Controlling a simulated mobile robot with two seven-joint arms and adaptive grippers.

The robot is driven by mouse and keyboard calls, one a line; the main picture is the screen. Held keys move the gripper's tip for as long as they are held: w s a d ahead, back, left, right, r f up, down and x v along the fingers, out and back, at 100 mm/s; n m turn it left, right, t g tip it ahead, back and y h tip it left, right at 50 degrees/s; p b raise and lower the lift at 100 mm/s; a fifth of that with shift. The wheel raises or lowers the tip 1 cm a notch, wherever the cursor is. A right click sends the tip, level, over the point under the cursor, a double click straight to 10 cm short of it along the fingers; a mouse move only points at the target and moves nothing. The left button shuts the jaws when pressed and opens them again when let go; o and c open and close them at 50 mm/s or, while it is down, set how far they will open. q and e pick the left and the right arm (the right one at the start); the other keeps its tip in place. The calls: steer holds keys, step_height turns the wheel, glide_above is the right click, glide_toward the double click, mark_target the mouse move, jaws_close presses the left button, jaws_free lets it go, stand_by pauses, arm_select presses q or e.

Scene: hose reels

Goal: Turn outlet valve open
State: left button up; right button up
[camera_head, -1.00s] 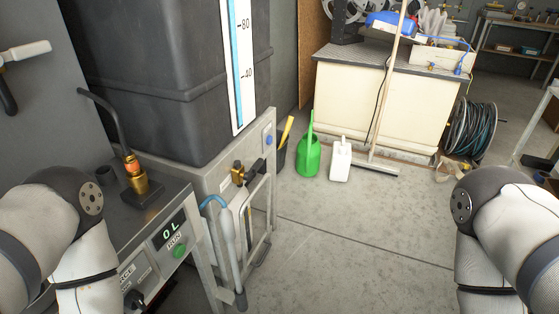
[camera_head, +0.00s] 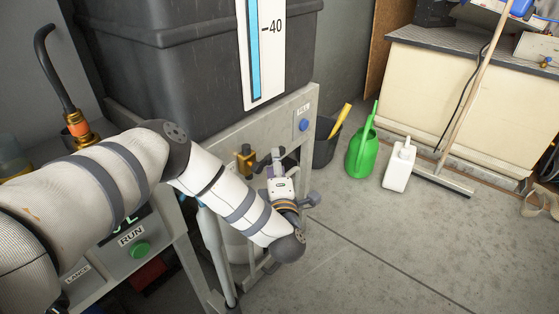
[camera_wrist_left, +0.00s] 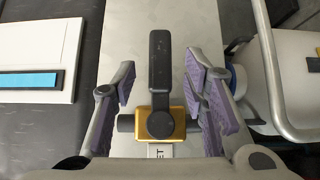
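The outlet valve has a brass body (camera_head: 245,159) on the grey panel below the dark tank. In the left wrist view its brass body (camera_wrist_left: 178,128) and black lever handle (camera_wrist_left: 160,65) are seen close up, the lever pointing to the top of the picture. My left gripper (camera_head: 272,162) is in front of the valve. In the wrist view my left gripper (camera_wrist_left: 162,82) is open, with a purple-padded finger on each side of the lever and visible gaps to it. A label ending in "ET" is partly hidden below the valve. My right gripper is out of view.
The dark tank (camera_head: 190,75) with a level gauge (camera_head: 262,50) stands above the panel. A control box with a green RUN button (camera_head: 140,249) is at lower left. A green watering can (camera_head: 362,155) and white jug (camera_head: 399,168) stand on the floor. Open floor lies right.

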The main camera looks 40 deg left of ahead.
arm_select(q)
steer(key=x, duration=0.4)
steer(key=shift+w, duration=0.15)
jaws_close()
